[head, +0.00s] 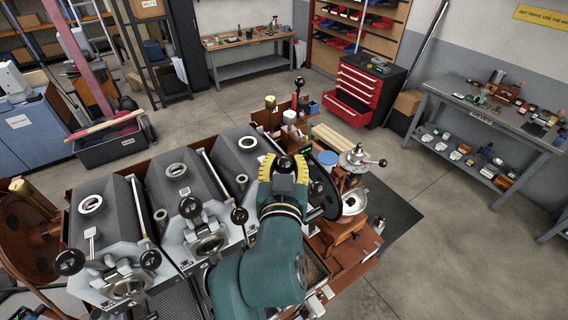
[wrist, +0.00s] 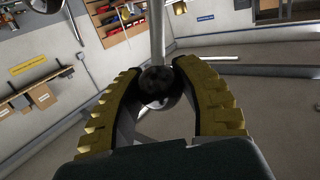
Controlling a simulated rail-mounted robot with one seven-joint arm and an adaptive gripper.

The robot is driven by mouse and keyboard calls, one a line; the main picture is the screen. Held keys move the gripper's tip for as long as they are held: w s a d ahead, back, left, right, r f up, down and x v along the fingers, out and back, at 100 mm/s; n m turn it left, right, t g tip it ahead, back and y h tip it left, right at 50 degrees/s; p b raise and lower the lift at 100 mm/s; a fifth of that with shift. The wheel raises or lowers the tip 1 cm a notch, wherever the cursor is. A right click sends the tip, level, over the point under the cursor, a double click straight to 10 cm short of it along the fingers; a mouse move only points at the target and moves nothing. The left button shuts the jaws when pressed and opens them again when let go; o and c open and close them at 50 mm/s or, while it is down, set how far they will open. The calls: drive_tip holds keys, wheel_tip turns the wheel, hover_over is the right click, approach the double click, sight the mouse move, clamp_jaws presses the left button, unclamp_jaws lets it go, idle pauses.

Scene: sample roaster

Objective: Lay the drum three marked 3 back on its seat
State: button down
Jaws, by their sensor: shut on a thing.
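My gripper (head: 284,170) is at the right end of the row of grey roaster housings, its yellow fingers closed around a black ball knob (head: 284,162). In the wrist view the fingers flank the knob (wrist: 160,88), and a metal rod (wrist: 157,35) runs from it toward the top. Whether this knob belongs to drum three I cannot tell. The third housing (head: 240,150) is partly hidden by my arm. No mark 3 is readable, and the drum and its seat cannot be made out clearly.
The middle housing (head: 178,190) and left housing (head: 90,220) stand close on the left, with knobs sticking up. A dark disc (head: 326,190) and a metal device with a lever (head: 358,160) stand close on the right. A red drawer cabinet (head: 362,90) is behind.

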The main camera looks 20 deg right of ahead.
drive_tip(key=c, duration=0.8)
unclamp_jaws()
drive_tip(key=shift+a+r, duration=0.35)
drive_tip(key=shift+a, duration=0.1)
drive_tip(key=shift+c, duration=0.2)
drive_tip(key=shift+o, duration=1.3)
drive_tip(key=shift+d+f, duration=0.1)
drive_tip(key=shift+f, duration=0.05)
drive_tip(key=v, duration=1.2)
drive_tip(key=shift+d, duration=0.1)
